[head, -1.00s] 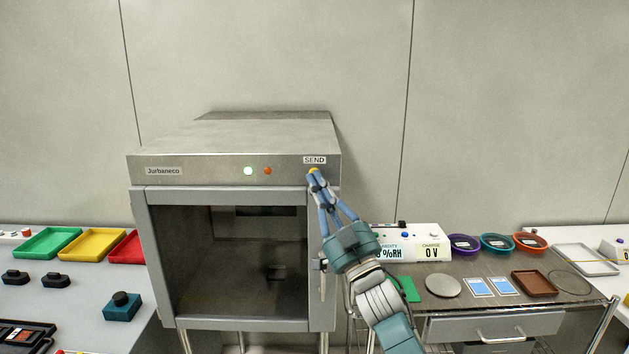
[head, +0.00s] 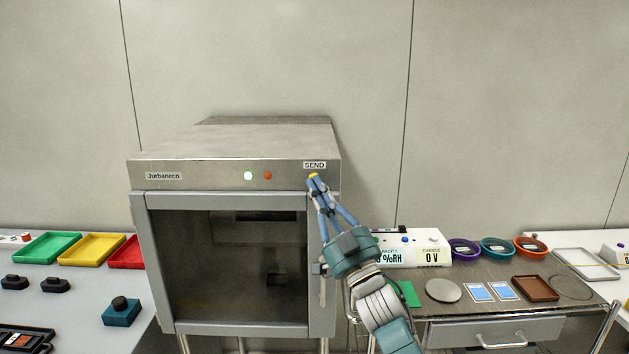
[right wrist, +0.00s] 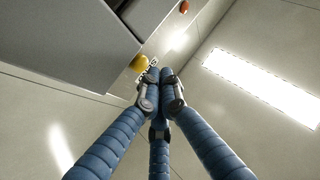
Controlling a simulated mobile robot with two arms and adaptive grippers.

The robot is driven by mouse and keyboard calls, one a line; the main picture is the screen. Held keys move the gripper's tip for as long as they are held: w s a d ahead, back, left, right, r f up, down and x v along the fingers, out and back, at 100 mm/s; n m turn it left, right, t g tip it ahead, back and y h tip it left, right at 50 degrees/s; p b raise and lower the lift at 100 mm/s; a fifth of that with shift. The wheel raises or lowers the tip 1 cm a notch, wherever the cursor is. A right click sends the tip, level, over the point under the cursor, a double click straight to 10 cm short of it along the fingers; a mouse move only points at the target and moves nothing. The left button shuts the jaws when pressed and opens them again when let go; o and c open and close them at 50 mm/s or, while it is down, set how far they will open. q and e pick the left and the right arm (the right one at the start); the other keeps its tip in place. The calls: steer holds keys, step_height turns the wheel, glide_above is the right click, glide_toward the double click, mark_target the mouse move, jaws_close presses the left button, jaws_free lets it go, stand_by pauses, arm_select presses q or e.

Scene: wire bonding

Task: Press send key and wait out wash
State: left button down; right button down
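A grey metal washer cabinet marked Jurbaneco (head: 230,150) stands at the centre-left, its framed window showing a dark, empty-looking chamber. The yellow send key (head: 313,176) is under the SEND label on its upper right front. My right gripper (head: 316,185) has its blue fingers together, with the tips at the key. In the right wrist view the fingertips (right wrist: 153,76) are closed with nothing between them, right beside the yellow key (right wrist: 138,63). Whether they touch it I cannot tell. A pale green lamp (head: 248,176) looks bright; an orange-red lamp (head: 267,176) is beside it. My left gripper is not in view.
A left bench holds green (head: 47,247), yellow (head: 92,250) and red trays and a teal block (head: 121,312). A right cart (head: 450,312) holds a humidity and charge meter (head: 420,245), bowls and a brown tray (head: 535,289). The cabinet's door handle (head: 323,290) is near my right wrist.

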steer(key=shift+w, duration=0.15)
stand_by(0.3)
steer(key=shift+w, duration=0.3)
steer(key=shift+w+b, duration=0.45)
steer(key=shift+b, duration=0.1)
stand_by(0.5)
steer(key=shift+s+r, duration=0.1)
steer(key=shift+s+p, duration=0.6)
steer(key=shift+s, duration=0.2)
